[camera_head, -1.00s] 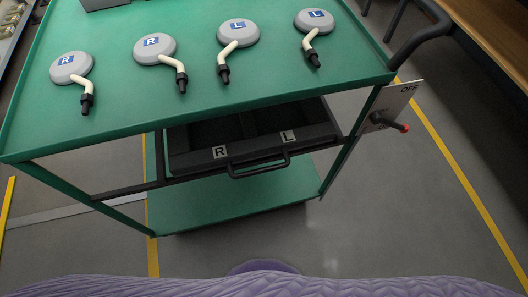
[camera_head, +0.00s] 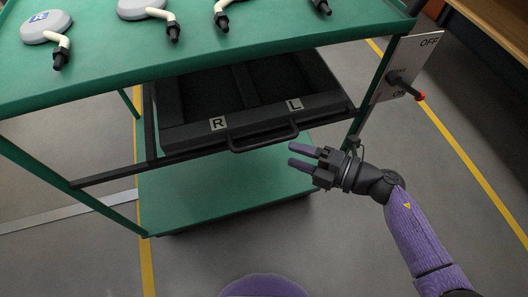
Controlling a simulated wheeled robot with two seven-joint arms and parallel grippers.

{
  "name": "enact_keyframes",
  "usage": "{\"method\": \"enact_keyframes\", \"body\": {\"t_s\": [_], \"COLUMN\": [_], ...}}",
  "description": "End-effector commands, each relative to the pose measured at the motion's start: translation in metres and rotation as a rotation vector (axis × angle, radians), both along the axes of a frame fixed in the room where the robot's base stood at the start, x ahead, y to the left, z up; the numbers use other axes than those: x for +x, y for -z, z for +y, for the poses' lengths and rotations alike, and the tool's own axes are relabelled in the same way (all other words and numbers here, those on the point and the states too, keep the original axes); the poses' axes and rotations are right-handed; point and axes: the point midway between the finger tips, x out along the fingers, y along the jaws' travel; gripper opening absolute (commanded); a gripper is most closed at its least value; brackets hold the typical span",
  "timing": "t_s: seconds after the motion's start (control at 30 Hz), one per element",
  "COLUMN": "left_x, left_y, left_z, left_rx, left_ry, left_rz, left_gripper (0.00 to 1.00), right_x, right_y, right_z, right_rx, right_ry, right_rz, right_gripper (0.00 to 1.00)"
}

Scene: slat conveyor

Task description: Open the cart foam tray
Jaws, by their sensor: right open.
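The black foam tray (camera_head: 180,138) sits under the top shelf of the green cart (camera_head: 110,85), its front marked R and L. Its dark handle (camera_head: 263,141) runs across the front between the two labels. Much of the tray's inside is in shadow beneath the shelf. My right gripper (camera_head: 296,156) has purple fingertips and is open and empty. In the picture it is just right of and slightly below the handle, apart from it. My left gripper is not in view.
A switch plate (camera_head: 408,68) with a red-tipped lever (camera_head: 405,86) is at the cart's right side. A green lower shelf (camera_head: 215,190) lies below the tray. Grey floor is clear in front.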

Motion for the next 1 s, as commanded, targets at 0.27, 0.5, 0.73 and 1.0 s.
{"method": "enact_keyframes", "body": {"t_s": [0.27, 0.5, 0.73, 1.0], "left_x": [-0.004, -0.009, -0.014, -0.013], "left_y": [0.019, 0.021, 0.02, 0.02], "left_z": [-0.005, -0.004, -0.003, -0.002], "left_rx": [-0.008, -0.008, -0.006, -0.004], "left_ry": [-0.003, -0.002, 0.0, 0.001], "left_rz": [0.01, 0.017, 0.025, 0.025], "left_gripper": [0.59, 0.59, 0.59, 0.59], "right_x": [0.028, 0.036, 0.035, 0.035], "right_y": [0.011, 0.011, 0.01, 0.011], "right_z": [0.056, 0.071, 0.07, 0.07], "right_rx": [0.006, 0.003, 0.005, 0.005], "right_ry": [0.004, 0.007, 0.007, 0.007], "right_rz": [0.003, 0.004, 0.004, 0.005], "right_gripper": [0.55, 0.55, 0.4, 0.0]}}
